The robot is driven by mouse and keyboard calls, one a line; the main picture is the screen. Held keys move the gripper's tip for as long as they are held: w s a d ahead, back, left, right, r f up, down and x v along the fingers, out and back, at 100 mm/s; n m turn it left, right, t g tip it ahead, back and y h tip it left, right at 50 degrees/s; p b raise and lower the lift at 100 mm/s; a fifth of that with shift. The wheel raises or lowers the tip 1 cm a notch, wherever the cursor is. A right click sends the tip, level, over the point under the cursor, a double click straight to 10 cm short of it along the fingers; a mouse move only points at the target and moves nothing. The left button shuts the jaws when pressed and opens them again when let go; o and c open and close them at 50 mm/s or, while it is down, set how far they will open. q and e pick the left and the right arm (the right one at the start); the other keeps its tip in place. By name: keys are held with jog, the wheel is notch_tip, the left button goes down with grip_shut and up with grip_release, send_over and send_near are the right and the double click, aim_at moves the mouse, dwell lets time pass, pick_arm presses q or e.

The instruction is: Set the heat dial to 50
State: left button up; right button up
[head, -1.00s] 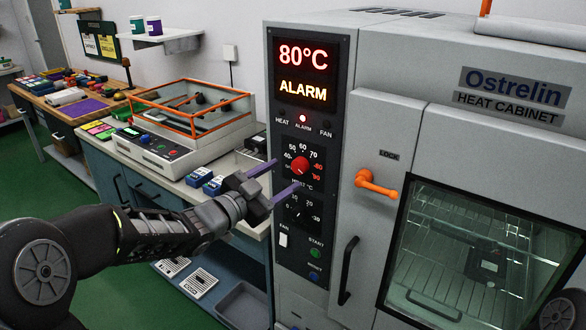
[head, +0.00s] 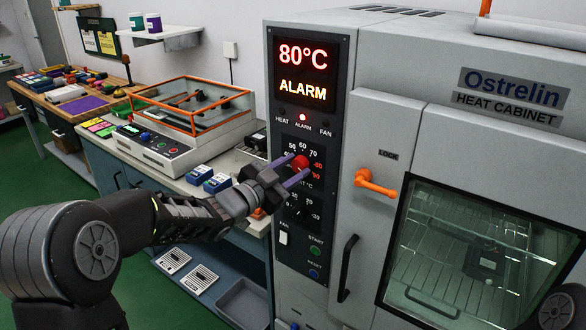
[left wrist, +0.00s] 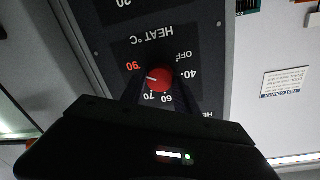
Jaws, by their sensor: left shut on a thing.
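The heat dial (head: 301,161) is a red round knob on the dark control panel of the heat cabinet. In the left wrist view the dial (left wrist: 159,78) appears upside down, and its white mark points left, close to the orange 90. My left gripper (head: 300,164) has its two purple fingers on either side of the knob and is shut on it. The fingers hide part of the scale. My right gripper is not in view.
A second, black dial (head: 297,210) sits just below, with a white switch (head: 283,238), green start button (head: 316,251) and blue reset button (head: 314,274). The orange lock handle (head: 375,183) juts out to the right. A bench (head: 150,165) with equipment stands left.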

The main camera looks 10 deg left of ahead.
pick_arm(q)
grip_shut()
